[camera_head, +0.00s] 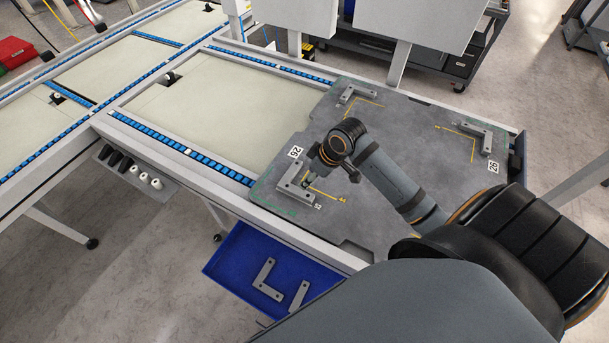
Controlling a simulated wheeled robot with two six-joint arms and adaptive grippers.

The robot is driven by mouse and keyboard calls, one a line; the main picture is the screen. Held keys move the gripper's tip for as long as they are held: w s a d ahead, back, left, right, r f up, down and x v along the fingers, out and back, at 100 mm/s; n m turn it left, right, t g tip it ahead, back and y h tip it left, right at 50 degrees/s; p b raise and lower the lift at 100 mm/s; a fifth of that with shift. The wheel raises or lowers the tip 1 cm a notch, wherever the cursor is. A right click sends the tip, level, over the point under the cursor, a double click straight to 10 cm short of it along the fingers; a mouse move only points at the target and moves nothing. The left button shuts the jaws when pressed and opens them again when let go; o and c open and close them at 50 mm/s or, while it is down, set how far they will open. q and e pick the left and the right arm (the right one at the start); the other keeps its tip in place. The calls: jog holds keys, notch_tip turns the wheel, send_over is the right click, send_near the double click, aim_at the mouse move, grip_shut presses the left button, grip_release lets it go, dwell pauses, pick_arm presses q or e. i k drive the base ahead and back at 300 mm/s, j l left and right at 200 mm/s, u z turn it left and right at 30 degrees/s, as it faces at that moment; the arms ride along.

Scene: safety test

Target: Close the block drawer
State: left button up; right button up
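The block drawer (232,258) is a blue open-topped tray under the table's front edge, pulled out. Two grey L-shaped blocks, one fully visible (266,278) and one partly visible (300,296), lie inside. My arm hides the drawer's right part. My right gripper (309,183) is low over the grey plate, at a grey L-shaped block (291,193) near its front left corner. I cannot tell whether its fingers touch or hold that block. It is well above and behind the drawer. My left gripper is not in view.
The grey plate (400,135) bears more L-shaped blocks at its back left (356,92) and right (484,140) corners. The conveyor (220,95) with blue roller strips runs to the left. Floor in front of the drawer's left side is clear.

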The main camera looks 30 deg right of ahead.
aim_at(236, 264)
jog(key=k+j, duration=0.75)
jog(key=k, duration=0.1)
